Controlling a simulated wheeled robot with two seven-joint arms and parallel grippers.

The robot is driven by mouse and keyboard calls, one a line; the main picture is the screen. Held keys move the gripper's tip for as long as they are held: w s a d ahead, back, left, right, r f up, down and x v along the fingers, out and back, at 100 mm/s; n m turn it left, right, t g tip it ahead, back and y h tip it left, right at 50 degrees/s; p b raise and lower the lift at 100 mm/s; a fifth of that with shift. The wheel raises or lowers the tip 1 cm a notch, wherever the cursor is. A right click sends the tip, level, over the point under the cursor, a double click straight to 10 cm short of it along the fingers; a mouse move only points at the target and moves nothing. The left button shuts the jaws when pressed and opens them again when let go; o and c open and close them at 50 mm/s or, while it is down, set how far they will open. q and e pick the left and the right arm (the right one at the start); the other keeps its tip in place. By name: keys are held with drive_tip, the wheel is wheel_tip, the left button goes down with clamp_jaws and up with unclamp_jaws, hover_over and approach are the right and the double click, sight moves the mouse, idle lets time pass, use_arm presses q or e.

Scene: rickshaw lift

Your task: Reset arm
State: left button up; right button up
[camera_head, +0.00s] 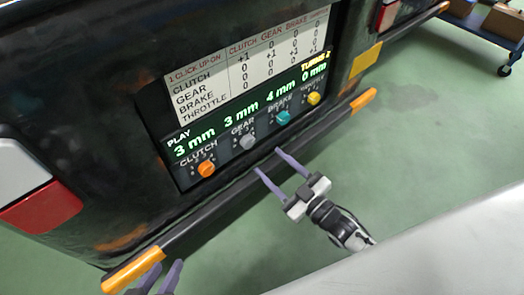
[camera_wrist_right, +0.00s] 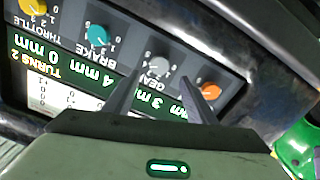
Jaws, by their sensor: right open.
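The control panel (camera_head: 248,135) on the dark vehicle carries an orange clutch knob (camera_head: 206,169), a grey gear knob (camera_head: 248,142), a teal brake knob (camera_head: 282,118) and a yellow throttle knob (camera_head: 313,98). Its display reads 3, 3, 4 and 0 mm. My right gripper (camera_head: 268,160) is open and empty, fingers pointing toward the panel, at the black bumper below it. In the right wrist view its fingers (camera_wrist_right: 158,62) frame the gear knob (camera_wrist_right: 160,66), apart from it. My left gripper (camera_head: 170,264) shows only its purple fingers at the bottom left, apart, with nothing seen between them.
The black bumper (camera_head: 225,197) with orange ends (camera_head: 133,270) juts out below the panel. A pale grey surface (camera_head: 430,250) fills the bottom right. A blue cart (camera_head: 485,30) stands at the top right. Green floor is clear at right.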

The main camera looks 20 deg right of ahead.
use_arm(q)
drive_tip(key=shift+s+a+r, duration=0.1)
drive_tip(key=shift+a+r, duration=0.05)
use_arm(e)
drive_tip(key=shift+v, duration=1.05)
drive_tip(key=s+d+r+m+g+h, duration=0.2)
drive_tip(key=s+m+g+h, duration=0.4)
drive_tip(key=s+g, duration=1.05)
drive_tip(key=w+a+f+t+y, duration=0.1)
drive_tip(key=a+f+t+y, duration=0.2)
drive_tip(key=a+t, duration=0.5)
use_arm(q)
wheel_tip(320, 180, up, 10)
drive_tip(key=s+a+y+p, duration=0.1)
drive_tip(key=a+p, duration=0.1)
drive_tip(key=p, duration=1.6)
drive_tip(key=shift+a+r, duration=0.15)
drive_tip(key=shift+r, duration=0.1)
use_arm(e)
wheel_tip(320, 180, up, 11)
drive_tip(key=d, duration=0.2)
drive_tip(key=shift+h, duration=0.3)
